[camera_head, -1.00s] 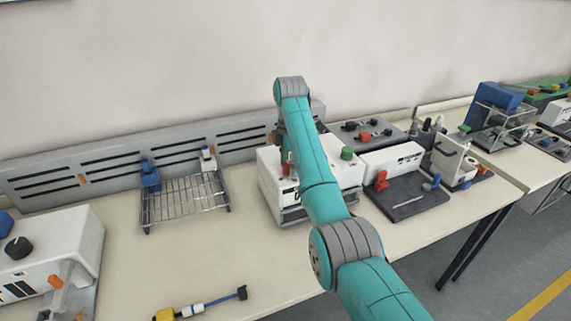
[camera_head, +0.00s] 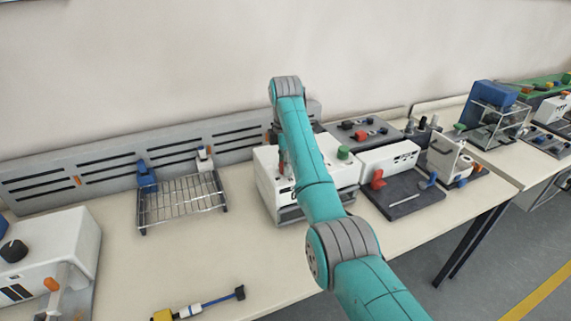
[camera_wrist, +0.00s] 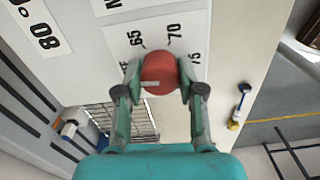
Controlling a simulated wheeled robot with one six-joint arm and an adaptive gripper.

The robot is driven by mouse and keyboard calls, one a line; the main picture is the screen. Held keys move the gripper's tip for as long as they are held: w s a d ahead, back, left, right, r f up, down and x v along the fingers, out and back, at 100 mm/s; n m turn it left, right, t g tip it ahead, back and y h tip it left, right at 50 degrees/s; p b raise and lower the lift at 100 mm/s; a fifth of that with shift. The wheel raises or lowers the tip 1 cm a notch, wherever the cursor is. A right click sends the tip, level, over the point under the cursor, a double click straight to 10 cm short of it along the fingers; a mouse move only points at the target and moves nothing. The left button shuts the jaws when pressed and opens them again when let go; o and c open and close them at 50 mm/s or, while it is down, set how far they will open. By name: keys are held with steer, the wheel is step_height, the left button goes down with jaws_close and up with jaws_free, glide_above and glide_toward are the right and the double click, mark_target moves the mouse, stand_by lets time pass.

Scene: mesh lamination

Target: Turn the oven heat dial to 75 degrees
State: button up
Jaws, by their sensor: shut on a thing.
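The oven heat dial (camera_wrist: 160,68) is a round red knob on a white panel in the wrist view. My gripper (camera_wrist: 160,90) is shut on it, one finger at each side. A short pale mark lies on the knob's face. The printed numbers 65, 70 and 75 on the scale (camera_wrist: 153,40) show around it; another at the left finger is partly covered. I cannot tell which number the mark indicates.
A wire rack (camera_head: 180,203) stands left of the oven. A white device with a black knob (camera_head: 50,250) is at the front left. A yellow and blue tool (camera_head: 200,304) lies at the front. A dark board with red and blue parts (camera_head: 405,200) is close on the right.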

steer(key=m, duration=0.8)
steer(key=shift+m, duration=0.4)
steer(key=m, duration=0.4)
steer(key=shift+m, duration=0.3)
steer(key=m, duration=0.4)
steer(key=shift+m, duration=0.3)
steer(key=m, duration=0.3)
steer(key=shift+m, duration=0.3)
steer(key=m, duration=0.9)
steer(key=shift+m, duration=1.8)
